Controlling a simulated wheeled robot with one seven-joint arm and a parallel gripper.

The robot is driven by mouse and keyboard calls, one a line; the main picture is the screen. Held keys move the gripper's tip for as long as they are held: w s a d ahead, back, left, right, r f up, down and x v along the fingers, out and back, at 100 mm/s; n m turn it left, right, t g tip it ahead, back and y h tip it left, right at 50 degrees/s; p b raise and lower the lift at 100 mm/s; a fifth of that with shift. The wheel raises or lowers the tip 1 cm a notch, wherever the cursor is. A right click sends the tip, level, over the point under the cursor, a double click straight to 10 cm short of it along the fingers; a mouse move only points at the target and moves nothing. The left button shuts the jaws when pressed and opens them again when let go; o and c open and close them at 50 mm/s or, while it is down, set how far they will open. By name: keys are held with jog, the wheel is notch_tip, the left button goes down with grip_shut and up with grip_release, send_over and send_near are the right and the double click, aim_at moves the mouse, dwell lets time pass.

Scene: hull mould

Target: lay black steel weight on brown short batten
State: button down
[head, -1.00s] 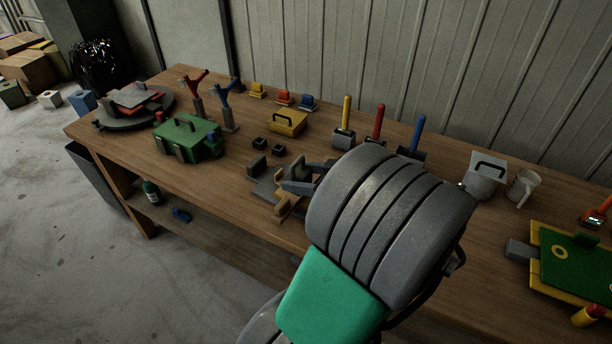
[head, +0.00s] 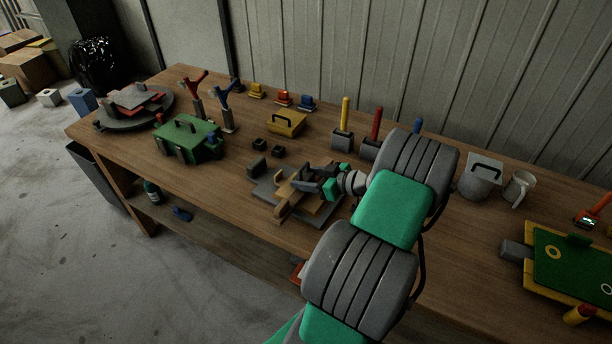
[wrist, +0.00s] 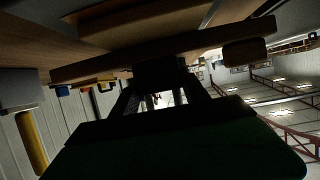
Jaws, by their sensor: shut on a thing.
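My gripper (head: 312,186) is over the grey mould at the middle of the bench. In the wrist view its fingers (wrist: 160,92) are shut on a dark block, which I take as the black steel weight (wrist: 160,71). A brown batten (wrist: 90,70) crosses right behind the weight; whether they touch is unclear. In the head view a brown batten (head: 286,204) lies slanting on the mould beside my gripper. I cannot tell which batten is the short one. The held weight is hard to make out in the head view.
Two small black blocks (head: 268,147) stand behind the mould (head: 325,207). A green box (head: 187,138) is left, a yellow box (head: 286,122) behind. Upright yellow and red handles (head: 346,112) stand at the back. A grey canister (head: 480,178) and white mug (head: 519,187) are right.

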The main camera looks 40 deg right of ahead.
jog(key=c, duration=0.6)
grip_release()
jog(key=shift+o, duration=0.2)
jog(key=shift+r, duration=0.15)
jog(key=b+v, duration=0.2)
jog(key=v, duration=1)
jog(key=shift+a, duration=0.15)
